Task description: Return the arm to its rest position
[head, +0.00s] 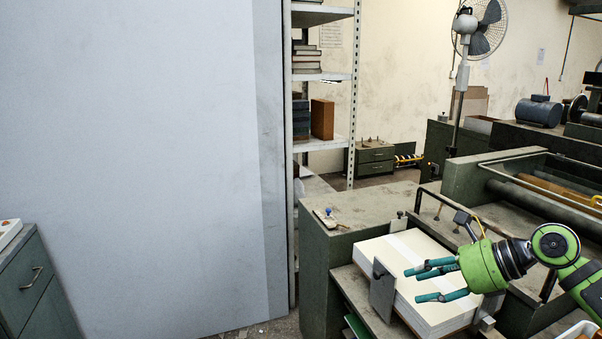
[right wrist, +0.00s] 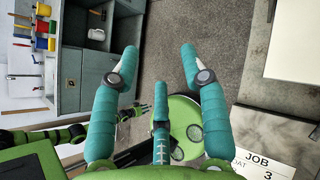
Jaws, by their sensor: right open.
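My right gripper (head: 432,283), with teal fingers on a green and black wrist, hangs over the near right part of a stack of pale board (head: 388,253) in the feeder. Its fingers point left and are spread apart, with nothing between them. In the right wrist view the same gripper (right wrist: 155,68) is open and empty, with bare grey floor beyond the fingertips. A grey upright plate (head: 382,291) stands against the stack's near left side. The head view does not show my left gripper.
A green cabinet (head: 345,235) stands left of the stack. Machine rollers (head: 540,202) lie behind the right arm. In the right wrist view, a cabinet with coloured cups (right wrist: 44,27) is at left and a white sheet marked JOB (right wrist: 262,160) at lower right.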

